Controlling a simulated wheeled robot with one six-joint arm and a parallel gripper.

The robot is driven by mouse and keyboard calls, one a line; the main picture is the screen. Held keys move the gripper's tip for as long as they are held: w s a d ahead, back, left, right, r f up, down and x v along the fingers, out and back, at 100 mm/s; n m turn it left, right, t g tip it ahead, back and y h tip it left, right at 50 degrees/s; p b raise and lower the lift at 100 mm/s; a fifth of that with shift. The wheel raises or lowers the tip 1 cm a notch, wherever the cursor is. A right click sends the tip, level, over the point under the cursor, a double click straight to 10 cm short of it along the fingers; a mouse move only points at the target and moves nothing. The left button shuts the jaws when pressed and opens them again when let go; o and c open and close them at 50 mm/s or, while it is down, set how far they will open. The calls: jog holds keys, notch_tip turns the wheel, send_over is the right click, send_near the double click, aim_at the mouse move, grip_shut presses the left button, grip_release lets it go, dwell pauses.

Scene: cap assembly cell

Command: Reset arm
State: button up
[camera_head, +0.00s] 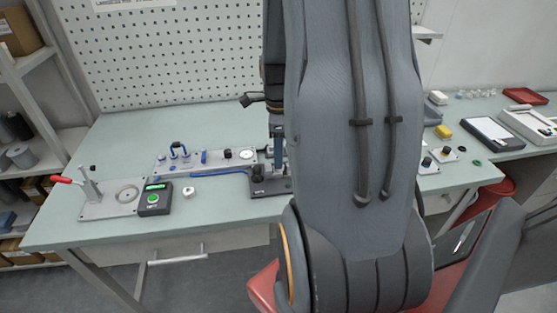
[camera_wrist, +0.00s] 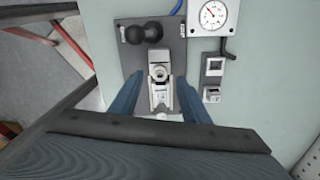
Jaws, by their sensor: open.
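In the wrist view my gripper (camera_wrist: 160,78) is open, with its two blue fingers spread apart. A small pale metal fixture (camera_wrist: 159,72) on a dark plate (camera_wrist: 178,50) shows between the fingers, and I see no part held. A black ball-ended lever (camera_wrist: 143,33) lies across the far side of that plate. I cannot tell whether the fingers touch the fixture. In the head view my arm covers the middle of the bench, and the dark plate (camera_head: 268,187) shows in part beside it, below the gripper end.
The bench (camera_head: 110,145) also holds a red-handled press (camera_head: 90,190), a green-lit box (camera_head: 155,198), a small white part (camera_head: 188,192) and a dial gauge (camera_head: 246,154). To the right are a yellow block (camera_head: 443,131) and a red tray (camera_head: 525,96). A perforated panel (camera_head: 170,50) stands behind.

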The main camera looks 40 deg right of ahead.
jog(key=shift+r+b, duration=0.45)
jog(key=shift+r, duration=1.85)
jog(key=s+a+f+n+t+b, duration=0.1)
jog(key=s+a+n+b, duration=0.1)
jog(key=a+n, duration=2.2)
jog(key=n, duration=0.2)
jog(key=shift+s+n, duration=0.3)
jog(key=shift+s, duration=0.05)
